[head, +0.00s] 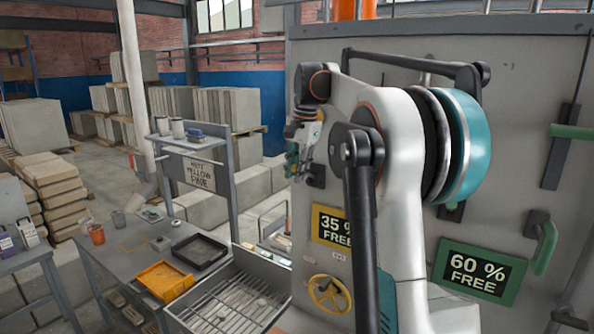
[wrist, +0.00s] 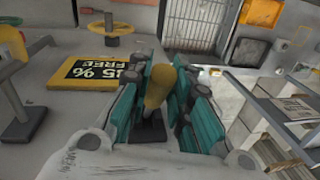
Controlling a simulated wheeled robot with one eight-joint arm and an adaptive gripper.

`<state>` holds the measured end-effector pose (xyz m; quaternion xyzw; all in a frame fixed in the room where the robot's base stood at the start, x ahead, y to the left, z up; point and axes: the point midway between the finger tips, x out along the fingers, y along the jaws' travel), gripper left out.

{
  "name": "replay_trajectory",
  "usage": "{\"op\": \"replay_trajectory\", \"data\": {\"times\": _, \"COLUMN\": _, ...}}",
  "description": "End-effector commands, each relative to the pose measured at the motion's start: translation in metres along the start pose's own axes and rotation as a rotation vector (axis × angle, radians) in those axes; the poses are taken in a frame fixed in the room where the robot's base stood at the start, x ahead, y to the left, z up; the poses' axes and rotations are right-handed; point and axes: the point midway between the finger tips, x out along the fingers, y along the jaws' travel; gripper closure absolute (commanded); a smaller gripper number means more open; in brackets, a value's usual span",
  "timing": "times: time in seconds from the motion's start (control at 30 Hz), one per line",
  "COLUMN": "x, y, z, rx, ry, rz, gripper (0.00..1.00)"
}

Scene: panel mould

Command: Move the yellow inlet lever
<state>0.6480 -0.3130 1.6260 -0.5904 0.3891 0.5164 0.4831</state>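The yellow inlet lever (wrist: 160,86) has a rounded knob and a dark lower part. In the wrist view it lies between the teal fingers of my gripper (wrist: 161,95), one on each side. The gaps beside the knob look very narrow, and I cannot tell whether the fingers touch it. In the head view my gripper (head: 293,160) is beside the grey panel, at the upper left of my arm. The lever cannot be made out there.
The panel (head: 520,190) carries a yellow "35 % FREE" sign (head: 327,222), a yellow handwheel (head: 329,295), a green "60 % FREE" sign (head: 476,273) and green handles (head: 545,248). A workbench (head: 110,265) with an orange tray (head: 164,280) stands at the left.

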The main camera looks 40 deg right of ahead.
Motion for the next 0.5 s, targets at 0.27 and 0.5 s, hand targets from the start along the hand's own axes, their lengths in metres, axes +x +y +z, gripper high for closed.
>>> {"op": "replay_trajectory", "data": {"times": 0.27, "x": 0.002, "y": 0.0, "z": 0.002, "rx": -0.004, "ry": 0.017, "rz": -0.002, "gripper": 1.0}}
{"op": "replay_trajectory", "data": {"times": 0.5, "x": 0.015, "y": 0.003, "z": 0.008, "rx": -0.023, "ry": 0.118, "rz": -0.012, "gripper": 1.0}}
